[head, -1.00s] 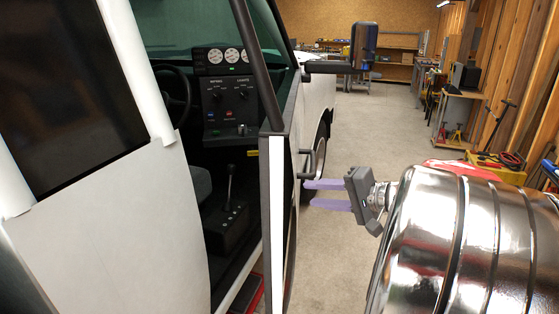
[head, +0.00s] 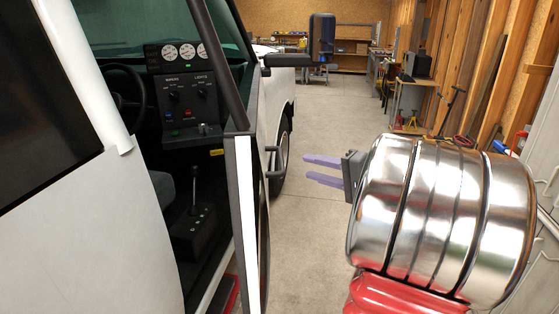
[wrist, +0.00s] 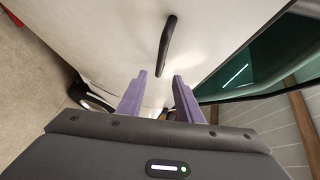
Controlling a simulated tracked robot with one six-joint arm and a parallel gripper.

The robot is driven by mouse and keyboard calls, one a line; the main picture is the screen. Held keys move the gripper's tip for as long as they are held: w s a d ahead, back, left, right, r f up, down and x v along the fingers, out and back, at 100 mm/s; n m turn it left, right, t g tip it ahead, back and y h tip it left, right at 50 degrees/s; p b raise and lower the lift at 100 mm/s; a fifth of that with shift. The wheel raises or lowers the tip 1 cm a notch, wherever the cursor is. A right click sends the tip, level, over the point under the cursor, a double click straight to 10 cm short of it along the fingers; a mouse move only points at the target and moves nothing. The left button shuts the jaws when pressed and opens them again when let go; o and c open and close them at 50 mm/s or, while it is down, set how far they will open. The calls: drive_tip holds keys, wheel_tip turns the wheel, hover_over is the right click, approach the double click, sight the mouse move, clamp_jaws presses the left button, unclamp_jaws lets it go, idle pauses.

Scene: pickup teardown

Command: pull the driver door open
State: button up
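The white driver door (head: 245,225) stands ajar, its edge facing me and the cab open to its left. Its dark bar handle (head: 273,165) is on the door's outer face. My gripper (head: 305,166) is to the right of the handle, with a visible gap between. Its two purple fingers are apart and empty. In the wrist view the handle (wrist: 167,42) lies beyond the fingertips (wrist: 160,75), roughly in line with the space between them. The white door face (wrist: 100,40) fills much of that view.
A dark side mirror (head: 320,38) sticks out above the handle. The dashboard (head: 185,95) and gear lever (head: 194,185) show through the door gap. Concrete floor (head: 325,220) is clear beside the door. A workbench (head: 412,90) stands along the right wall.

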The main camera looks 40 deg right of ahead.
sight(280, 160)
drive_tip(key=w, duration=0.4)
drive_tip(key=w+a+f, duration=0.1)
drive_tip(key=w, duration=0.7)
drive_tip(key=shift+w+a+f, duration=0.2)
drive_tip(key=shift+f, duration=0.2)
drive_tip(key=shift+c, duration=0.5)
clamp_jaws()
drive_tip(key=shift+f, duration=0.1)
